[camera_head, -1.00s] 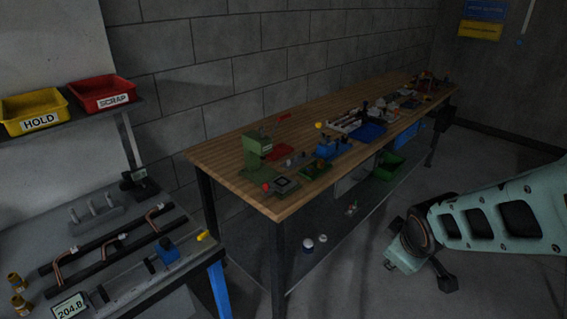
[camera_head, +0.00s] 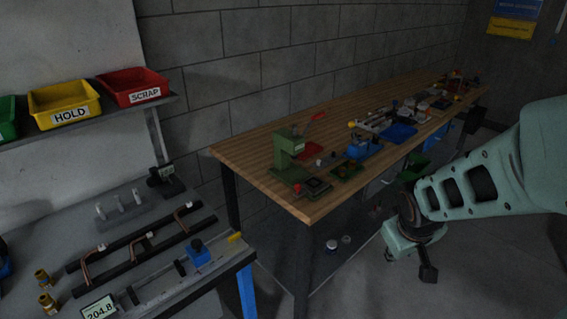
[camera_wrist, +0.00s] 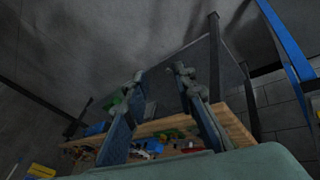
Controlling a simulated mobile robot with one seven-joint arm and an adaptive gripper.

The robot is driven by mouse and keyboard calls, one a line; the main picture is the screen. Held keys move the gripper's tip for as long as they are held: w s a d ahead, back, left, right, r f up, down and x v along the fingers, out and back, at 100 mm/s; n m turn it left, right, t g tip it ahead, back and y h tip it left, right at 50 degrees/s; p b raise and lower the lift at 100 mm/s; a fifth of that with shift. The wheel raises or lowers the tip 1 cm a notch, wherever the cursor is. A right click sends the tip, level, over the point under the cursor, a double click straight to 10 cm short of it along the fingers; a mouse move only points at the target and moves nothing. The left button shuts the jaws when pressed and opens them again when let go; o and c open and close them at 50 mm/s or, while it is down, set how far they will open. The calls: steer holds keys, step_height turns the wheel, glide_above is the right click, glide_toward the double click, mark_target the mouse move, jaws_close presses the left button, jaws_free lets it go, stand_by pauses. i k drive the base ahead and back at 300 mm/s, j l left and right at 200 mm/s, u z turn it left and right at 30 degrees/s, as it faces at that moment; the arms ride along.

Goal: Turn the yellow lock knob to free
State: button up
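A small yellow part (camera_head: 235,237), possibly the lock knob, sits at the right end of the measuring rail (camera_head: 165,287) on the near left bench. It is too small to tell which way it is turned. The rail carries a blue block (camera_head: 198,253) with a dark knob and a display (camera_head: 99,309) reading 204.8. Another yellow round knob (camera_head: 351,124) shows on the long wooden bench. My gripper (camera_wrist: 160,75) is open and empty in the wrist view, its fingers well apart. In the head view my arm is at the right, far from the left bench.
The wooden bench (camera_head: 252,152) holds a green press (camera_head: 290,150) and several fixtures. Yellow HOLD (camera_head: 64,100) and red SCRAP (camera_head: 134,84) bins stand on a shelf above the left bench. Copper tubes (camera_head: 150,246) lie across black bars. Floor between bench and arm looks clear.

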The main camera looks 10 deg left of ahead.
mark_target(233, 239)
steer(key=i+j+u, duration=0.15)
steer(key=j, duration=0.25)
steer(key=i+j+u, duration=0.15)
steer(key=i+j, duration=0.15)
steer(key=i+j+u, duration=0.15)
steer(key=j, duration=0.35)
steer(key=i, duration=0.1)
